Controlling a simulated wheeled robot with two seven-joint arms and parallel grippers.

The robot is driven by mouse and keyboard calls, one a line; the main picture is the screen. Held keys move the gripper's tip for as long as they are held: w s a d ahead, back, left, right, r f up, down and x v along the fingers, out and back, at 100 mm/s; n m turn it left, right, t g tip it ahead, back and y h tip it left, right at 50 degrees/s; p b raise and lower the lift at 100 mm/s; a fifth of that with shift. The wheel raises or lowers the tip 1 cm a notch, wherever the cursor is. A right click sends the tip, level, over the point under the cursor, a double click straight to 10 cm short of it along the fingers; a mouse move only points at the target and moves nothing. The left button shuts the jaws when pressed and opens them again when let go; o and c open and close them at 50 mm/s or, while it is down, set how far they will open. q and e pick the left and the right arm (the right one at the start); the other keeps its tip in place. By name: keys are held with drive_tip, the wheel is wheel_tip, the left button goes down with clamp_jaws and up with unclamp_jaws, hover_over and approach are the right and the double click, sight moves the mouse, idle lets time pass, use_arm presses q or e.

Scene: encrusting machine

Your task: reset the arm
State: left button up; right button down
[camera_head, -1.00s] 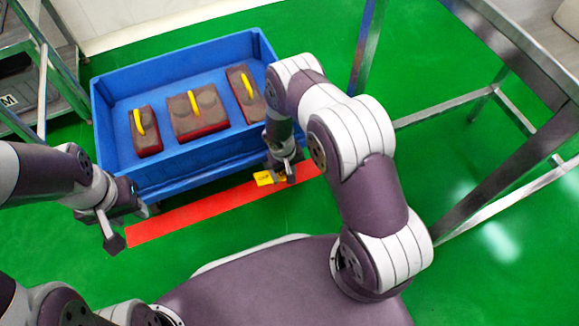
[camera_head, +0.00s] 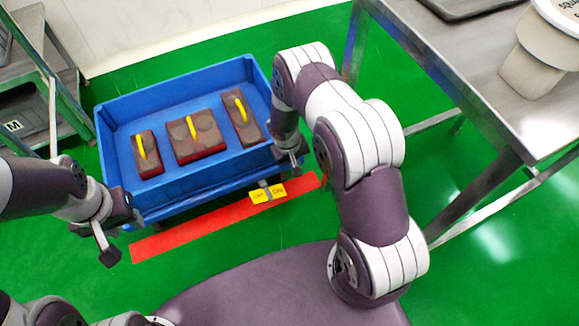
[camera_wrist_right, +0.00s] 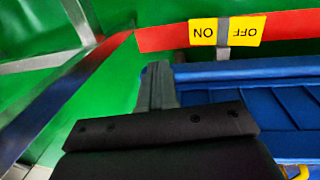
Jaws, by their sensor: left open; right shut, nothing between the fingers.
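My left gripper (camera_head: 121,240) is open and empty at the left, in front of the blue crate's near left corner. My right gripper (camera_head: 291,162) hangs by the crate's near right corner, above and to the right of a yellow ON/OFF sign (camera_head: 268,194). In the right wrist view the right gripper's fingers (camera_wrist_right: 157,85) are shut with nothing between them. The sign (camera_wrist_right: 225,31) also shows there, apart from the fingers, with a grey piece across its middle. My right arm is bent in the right half of the head view.
The blue crate (camera_head: 118,107) holds three brown-and-red blocks with yellow handles. A red strip (camera_head: 185,234) runs in front of it. A metal table (camera_head: 480,55) with a pale container (camera_head: 540,60) stands at right, a metal rack (camera_head: 30,115) at left. Green floor is open between.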

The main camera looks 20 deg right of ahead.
drive_tip(key=shift+d+r, duration=0.15)
drive_tip(key=shift+r, duration=0.35)
drive_tip(key=s+a+r+y+p, duration=0.1)
drive_tip(key=s+r, duration=0.4)
drive_tip(key=r, duration=0.4)
drive_tip(key=s+a+r+p, duration=0.2)
drive_tip(key=s+r, duration=0.3)
drive_tip(key=r, duration=0.4)
drive_tip(key=s+a+r+y+p, duration=0.1)
drive_tip(key=s+r, duration=0.4)
drive_tip(key=r, duration=0.5)
wheel_tip(320, 180, up, 41)
drive_tip(key=t+p, duration=0.1)
drive_tip(key=p, duration=3.8)
drive_tip(key=shift+w+a+r, duration=0.15)
drive_tip(key=shift+a+r, duration=0.05)
drive_tip(key=shift+a, duration=0.05)
